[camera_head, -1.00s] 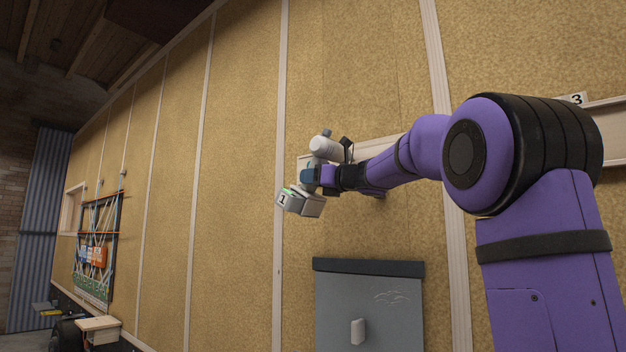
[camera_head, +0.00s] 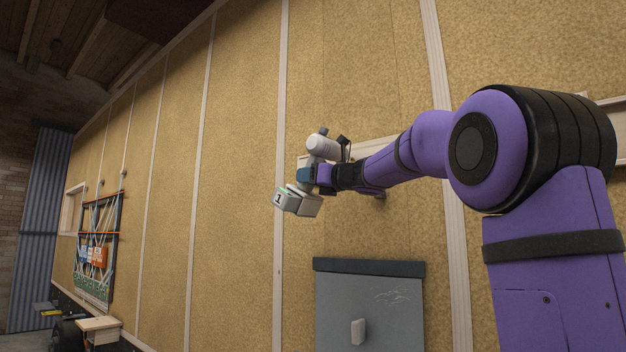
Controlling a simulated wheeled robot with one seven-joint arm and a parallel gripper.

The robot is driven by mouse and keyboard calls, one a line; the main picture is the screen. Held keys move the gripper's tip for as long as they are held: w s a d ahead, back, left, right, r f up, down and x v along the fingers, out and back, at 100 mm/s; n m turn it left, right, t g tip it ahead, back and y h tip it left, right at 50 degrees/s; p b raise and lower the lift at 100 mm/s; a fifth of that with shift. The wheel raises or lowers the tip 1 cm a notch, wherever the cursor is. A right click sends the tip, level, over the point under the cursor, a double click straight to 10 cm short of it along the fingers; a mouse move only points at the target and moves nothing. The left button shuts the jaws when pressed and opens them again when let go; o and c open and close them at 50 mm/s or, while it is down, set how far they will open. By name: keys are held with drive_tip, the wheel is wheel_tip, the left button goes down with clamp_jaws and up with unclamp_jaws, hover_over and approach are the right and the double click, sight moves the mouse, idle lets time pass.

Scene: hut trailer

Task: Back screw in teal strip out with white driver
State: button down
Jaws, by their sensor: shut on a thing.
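My gripper (camera_head: 309,177) is shut on the white driver (camera_head: 322,147), around its blue-grey handle. The driver's pale body is above my gripper, and its blocky grey foot marked "1" (camera_head: 298,200) hangs below. The driver is held in front of the tan wall, at the left end of a pale wooden rail. Its tip cannot be made out. I cannot make out a teal strip or any screw in this view.
A grey cabinet (camera_head: 370,310) with a dark top and pale handle is below my gripper. Pale vertical battens (camera_head: 281,90) divide the tan wall (camera_head: 240,150). A rack with cords (camera_head: 97,250) and a small wooden shelf (camera_head: 100,324) are far left. The wall left of my gripper is bare.

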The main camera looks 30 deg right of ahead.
drive_tip(key=shift+s+a+r, duration=0.1)
drive_tip(key=shift+s+a, duration=0.25)
drive_tip(key=shift+a, duration=0.3)
drive_tip(key=s+a, duration=0.1)
drive_tip(key=s, duration=0.6)
drive_tip(key=shift+s+a, duration=0.2)
drive_tip(key=shift+s, duration=0.2)
drive_tip(key=w+a+f+n+g+y, duration=0.15)
drive_tip(key=w+f, duration=0.45)
drive_tip(key=f, duration=0.7)
drive_tip(key=w+f+n+g+y, duration=0.1)
drive_tip(key=w+f+n+y, duration=0.3)
drive_tip(key=f, duration=0.8)
drive_tip(key=w+a+f+m+g+y, duration=0.1)
drive_tip(key=w+f+g+y, duration=0.1)
drive_tip(key=w+f, duration=0.8)
drive_tip(key=s+a+f, duration=0.2)
drive_tip(key=s+f, duration=0.1)
drive_tip(key=f, duration=1)
drive_tip(key=s+a+f+n+g+y, duration=0.1)
drive_tip(key=s+a+f, duration=0.2)
drive_tip(key=f, duration=1)
drive_tip(key=s+a+f+n+g, duration=0.1)
drive_tip(key=s+f, duration=0.4)
drive_tip(key=f, duration=0.9)
drive_tip(key=shift+s+a+y, duration=0.25)
drive_tip(key=shift+a+y, duration=0.1)
drive_tip(key=shift+a, duration=0.35)
